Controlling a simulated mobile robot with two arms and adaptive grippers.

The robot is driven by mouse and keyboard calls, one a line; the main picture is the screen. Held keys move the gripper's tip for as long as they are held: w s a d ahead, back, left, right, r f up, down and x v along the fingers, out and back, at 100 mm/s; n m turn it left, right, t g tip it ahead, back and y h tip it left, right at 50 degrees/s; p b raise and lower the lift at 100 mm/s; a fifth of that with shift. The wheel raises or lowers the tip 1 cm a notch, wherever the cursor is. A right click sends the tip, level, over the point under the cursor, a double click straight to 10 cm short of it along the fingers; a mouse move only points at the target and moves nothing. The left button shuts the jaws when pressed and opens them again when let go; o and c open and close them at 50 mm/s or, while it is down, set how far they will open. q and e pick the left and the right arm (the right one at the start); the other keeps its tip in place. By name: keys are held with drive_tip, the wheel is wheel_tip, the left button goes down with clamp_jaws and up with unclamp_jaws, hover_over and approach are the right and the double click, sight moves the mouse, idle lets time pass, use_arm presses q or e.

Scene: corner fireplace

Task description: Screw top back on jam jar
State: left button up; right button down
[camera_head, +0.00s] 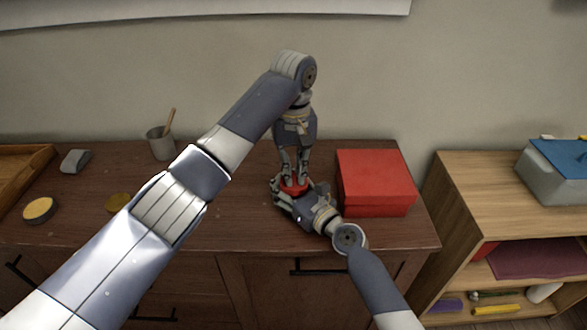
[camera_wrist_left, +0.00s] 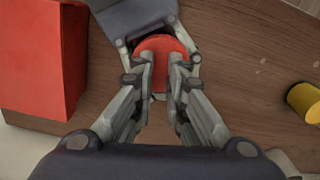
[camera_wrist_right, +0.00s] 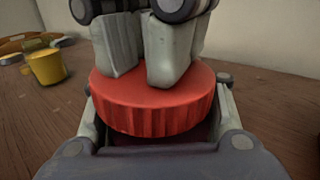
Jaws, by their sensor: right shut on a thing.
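The red ribbed lid (camera_head: 293,186) is seen close in the right wrist view (camera_wrist_right: 155,103). It sits over a dark jar (camera_wrist_right: 165,138) that is mostly hidden below it. My right gripper (camera_head: 290,195) is shut on the jar from the front, low under the lid. My left gripper (camera_head: 293,178) points down from above with its fingertips at the lid's top, as the left wrist view (camera_wrist_left: 160,72) also shows. A narrow gap lies between those fingers; I cannot tell whether they grip. I cannot tell how tightly the lid sits on the jar.
A red box (camera_head: 375,182) stands close to the right on the dark wooden cabinet top (camera_head: 235,215). A yellow tin (camera_wrist_right: 47,66), a cup with a stick (camera_head: 160,143), a round yellow-topped item (camera_head: 38,210) and a wooden tray (camera_head: 20,172) are to the left.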

sight(295, 196)
use_arm(q)
drive_tip(key=shift+r, duration=1.9)
use_arm(e)
drive_tip(key=shift+s+f, duration=0.1)
drive_tip(key=c, duration=0.6)
unclamp_jaws()
drive_tip(key=v, duration=0.7)
drive_tip(key=shift+s+d, duration=0.15)
drive_tip(key=shift+d, duration=0.05)
use_arm(q)
drive_tip(key=shift+r, duration=0.1)
